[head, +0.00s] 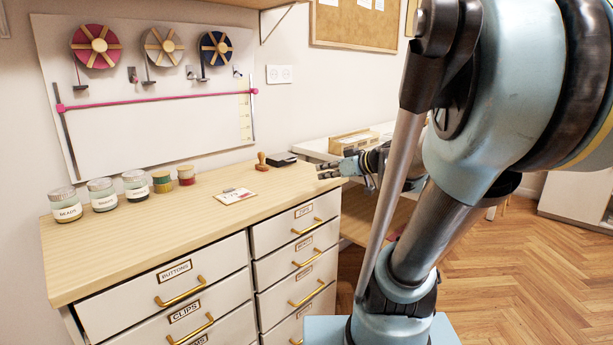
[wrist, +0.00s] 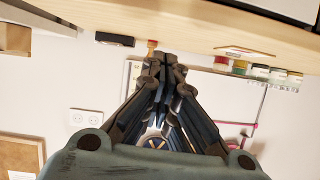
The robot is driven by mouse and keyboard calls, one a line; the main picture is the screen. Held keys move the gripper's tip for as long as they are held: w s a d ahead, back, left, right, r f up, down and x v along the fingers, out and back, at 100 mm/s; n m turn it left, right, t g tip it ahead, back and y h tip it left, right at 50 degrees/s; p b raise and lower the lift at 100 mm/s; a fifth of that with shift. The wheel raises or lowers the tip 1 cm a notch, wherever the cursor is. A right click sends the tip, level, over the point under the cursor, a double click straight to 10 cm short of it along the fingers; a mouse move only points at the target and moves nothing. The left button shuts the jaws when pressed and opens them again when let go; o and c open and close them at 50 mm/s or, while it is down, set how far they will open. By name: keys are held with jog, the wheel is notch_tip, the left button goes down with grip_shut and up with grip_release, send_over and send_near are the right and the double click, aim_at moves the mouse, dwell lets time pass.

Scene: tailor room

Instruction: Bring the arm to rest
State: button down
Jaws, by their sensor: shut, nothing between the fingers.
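My gripper (head: 343,168) shows in the head view beyond the right end of the wooden counter, partly hidden by my own arm links. In the wrist view my gripper (wrist: 160,58) points toward the counter edge, with its fingers together and nothing between them. The wrist view looks upside down, with the counter at the top. My arm fills the right side of the head view, bent with its upper joint high.
A wooden counter (head: 110,251) over labelled drawers stands at the left. It bears several jars (head: 102,196), a stamp (head: 262,162), a black pad (head: 281,159) and a card (head: 236,195). Wooden floor (head: 490,270) lies open at right.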

jog(key=s+d+f+m+g+h, duration=0.2)
jog(key=s+f+m+g+h, duration=0.15)
jog(key=s+f, duration=0.6)
jog(key=s+d+f+m+g+h, duration=0.3)
jog(key=s+d+f+m+h, duration=0.2)
jog(key=d, duration=0.6)
notch_tip(320, 180, down, 3)
jog(key=s+h, duration=0.1)
jog(key=s, duration=0.1)
jog(key=shift+s+h, duration=0.35)
jog(key=shift+g, duration=0.25)
